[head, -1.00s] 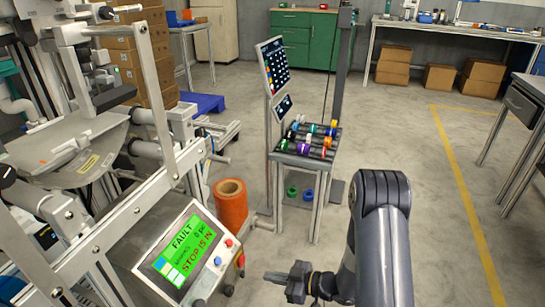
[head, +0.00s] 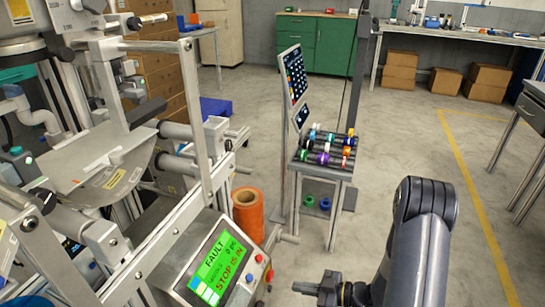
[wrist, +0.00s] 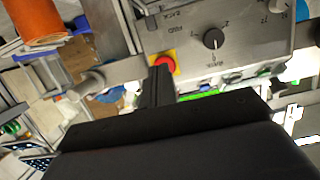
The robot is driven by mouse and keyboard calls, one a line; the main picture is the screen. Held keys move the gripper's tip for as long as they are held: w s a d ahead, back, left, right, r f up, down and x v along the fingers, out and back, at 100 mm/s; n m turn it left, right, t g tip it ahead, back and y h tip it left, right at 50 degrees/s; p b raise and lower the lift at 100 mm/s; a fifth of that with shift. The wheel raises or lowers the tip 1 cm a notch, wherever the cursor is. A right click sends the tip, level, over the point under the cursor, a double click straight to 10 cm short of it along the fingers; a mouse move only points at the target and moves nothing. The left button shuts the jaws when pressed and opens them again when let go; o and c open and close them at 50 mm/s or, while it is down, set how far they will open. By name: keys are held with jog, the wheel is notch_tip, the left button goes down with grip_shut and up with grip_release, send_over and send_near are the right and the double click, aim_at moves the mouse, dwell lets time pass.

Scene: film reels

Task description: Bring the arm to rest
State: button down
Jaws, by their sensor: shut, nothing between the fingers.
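My arm (head: 420,250) stands at the lower right of the head view, bent, with its forearm reaching down and left. My gripper (head: 305,288) points left near the bottom edge, just right of the control panel (head: 218,265). In the wrist view the fingers (wrist: 157,86) are together with nothing between them. The panel's green screen reads FAULT and STOP IS IN. In the wrist view the panel's grey face shows a black rotary knob (wrist: 213,38) and a red button on yellow (wrist: 163,64), which the fingertips partly overlap in the picture. I cannot tell whether they touch.
The machine frame (head: 75,165) fills the left side. An orange cylinder (head: 248,212) stands behind the panel. A small rack (head: 325,165) with several coloured reels stands mid-view. A grey bench (head: 515,105) is at the right. The floor between rack and bench is clear.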

jog(key=shift+v, duration=1.2)
jog(key=shift+a, duration=0.1)
